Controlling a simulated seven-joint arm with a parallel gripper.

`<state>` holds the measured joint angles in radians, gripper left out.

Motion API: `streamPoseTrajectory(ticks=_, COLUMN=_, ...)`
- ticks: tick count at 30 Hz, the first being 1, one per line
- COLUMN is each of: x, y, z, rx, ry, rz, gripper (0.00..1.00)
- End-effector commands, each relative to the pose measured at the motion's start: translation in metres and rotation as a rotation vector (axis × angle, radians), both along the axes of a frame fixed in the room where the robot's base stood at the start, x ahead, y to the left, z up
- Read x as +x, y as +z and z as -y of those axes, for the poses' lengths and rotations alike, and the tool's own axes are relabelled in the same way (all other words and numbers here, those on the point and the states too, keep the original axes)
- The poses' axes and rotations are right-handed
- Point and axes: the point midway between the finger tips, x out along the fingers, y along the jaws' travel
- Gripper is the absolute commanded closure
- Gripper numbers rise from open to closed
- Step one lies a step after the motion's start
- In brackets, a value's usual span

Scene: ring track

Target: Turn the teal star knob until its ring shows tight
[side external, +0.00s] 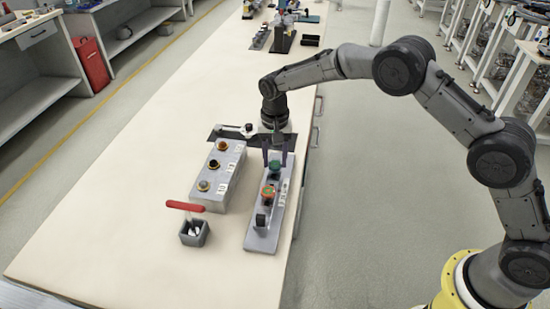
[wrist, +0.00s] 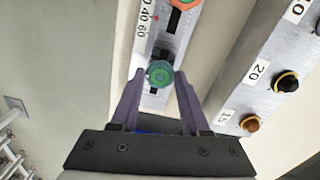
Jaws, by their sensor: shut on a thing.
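The teal star knob (wrist: 159,76) sits on a narrow grey metal panel (wrist: 147,48) in the wrist view. My gripper (wrist: 159,84) has one purple finger on each side of it and is shut on it. In the side view the teal knob (side external: 274,165) shows between the fingertips of my gripper (side external: 275,159), which points down from above. The state of the knob's ring cannot be read in either view.
The panel also bears a black slider (wrist: 173,19), a printed scale and a red-and-green round part (side external: 268,191). Left of it stands a grey block (side external: 222,170) with several knobs. The table's left side is clear.

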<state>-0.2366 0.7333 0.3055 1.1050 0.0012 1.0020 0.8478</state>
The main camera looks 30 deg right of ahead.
Motion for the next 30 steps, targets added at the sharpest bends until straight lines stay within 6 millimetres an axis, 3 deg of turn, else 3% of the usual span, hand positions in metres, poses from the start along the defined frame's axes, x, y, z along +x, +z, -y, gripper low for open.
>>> streamPoseTrajectory(ticks=1, x=0.0047, y=0.0090, z=0.0006, rx=0.002, ry=-0.028, rz=0.018, gripper=1.00)
streamPoseTrajectory(ticks=9, x=0.0050, y=0.0089, z=0.0011, rx=0.002, ry=-0.141, rz=0.019, gripper=1.00)
streamPoseTrajectory(ticks=27, x=0.0053, y=0.0089, z=0.0021, rx=0.000, ry=-0.175, rz=0.019, gripper=1.00)
streamPoseTrajectory(ticks=28, x=0.0053, y=0.0088, z=0.0021, rx=0.000, ry=-0.175, rz=0.019, gripper=0.49)
streamPoseTrajectory(ticks=30, x=0.0046, y=0.0077, z=0.0019, rx=0.001, ry=-0.175, rz=0.017, gripper=0.36)
